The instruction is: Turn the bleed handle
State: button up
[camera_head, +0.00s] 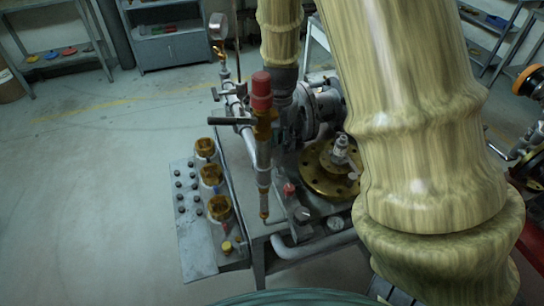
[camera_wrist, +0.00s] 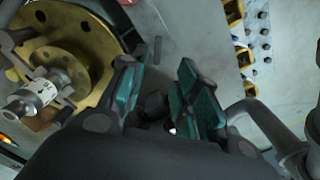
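My gripper (camera_wrist: 160,95) shows in the wrist view as two dark fingers with teal pads. There is a clear gap between the pads, so it is open. A small dark piece lies in or below the gap; I cannot tell what it is or whether it touches the fingers. In the head view a black bar handle (camera_head: 204,121) sticks out left from the pipework, beside a red-capped brass valve (camera_head: 262,105). I cannot tell for certain which part is the bleed handle. In the head view the gripper is largely hidden among the pipework.
A brass flange (camera_wrist: 88,42) lies beside the fingers on the left in the wrist view; it also shows in the head view (camera_head: 318,178). A panel with brass fittings (camera_head: 211,175) stands left of the valve. A gauge (camera_head: 218,26) rises behind. The floor on the left is clear.

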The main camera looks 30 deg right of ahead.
aim_at(280, 161)
jog(key=shift+s+f, duration=0.3)
notch_tip(280, 161, down, 6)
jog(key=shift+f+p, duration=0.25)
jog(key=shift+p, duration=0.35)
jog(key=shift+s+f, duration=0.2)
jog(key=shift+f, duration=0.45)
jog(key=shift+w+a+f, duration=0.1)
jog(key=shift+w+f, duration=0.1)
jog(key=shift+f, duration=0.6)
jog(key=shift+s, duration=0.15)
jog(key=shift+c, duration=0.4)
